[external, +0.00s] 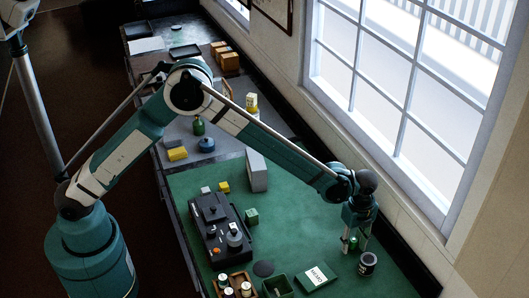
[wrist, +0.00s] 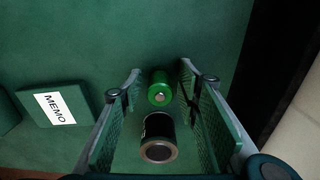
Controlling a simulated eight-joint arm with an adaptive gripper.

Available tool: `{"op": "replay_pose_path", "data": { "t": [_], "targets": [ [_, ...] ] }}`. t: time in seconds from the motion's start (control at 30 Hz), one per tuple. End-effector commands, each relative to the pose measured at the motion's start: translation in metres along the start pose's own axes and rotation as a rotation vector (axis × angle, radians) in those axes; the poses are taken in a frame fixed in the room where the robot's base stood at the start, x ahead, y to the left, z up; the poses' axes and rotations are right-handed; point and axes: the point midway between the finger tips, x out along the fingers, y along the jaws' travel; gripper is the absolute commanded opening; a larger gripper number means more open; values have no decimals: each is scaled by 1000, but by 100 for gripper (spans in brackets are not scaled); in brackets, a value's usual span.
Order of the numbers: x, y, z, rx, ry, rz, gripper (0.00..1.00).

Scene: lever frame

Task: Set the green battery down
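The green battery (external: 353,243) is a small upright cylinder. In the wrist view the battery (wrist: 160,88) shows its silver end, between the tips of my two fingers. My gripper (external: 355,240) points down low over the green mat at the right. In the wrist view my gripper (wrist: 160,68) has its fingers spread, with a gap on each side of the battery. The battery appears to stand on the mat, but its lower end is hidden. A dark cylinder (wrist: 158,138) with a grey top stands close to the battery; it also shows in the external view (external: 367,264).
A green memo box (external: 317,276) lies left of my gripper and shows in the wrist view (wrist: 55,108). A black device (external: 214,228), a green cube (external: 251,216) and a wooden crate (external: 235,284) stand farther left. The window wall (external: 440,245) rises to the right.

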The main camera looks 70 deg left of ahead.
Motion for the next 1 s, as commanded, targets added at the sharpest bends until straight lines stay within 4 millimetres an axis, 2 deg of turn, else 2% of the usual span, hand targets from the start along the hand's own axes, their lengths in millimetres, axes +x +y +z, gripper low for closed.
{"op": "replay_pose_path", "data": {
  "t": [0.23, 0.37, 1.0],
  "targets": [
    [-4, 0, 0, 0, 0, 0, 33],
    [-13, 0, 0, 0, 0, 0, 33],
    [-106, 0, 0, 0, 0, 0, 33]
  ]
}}
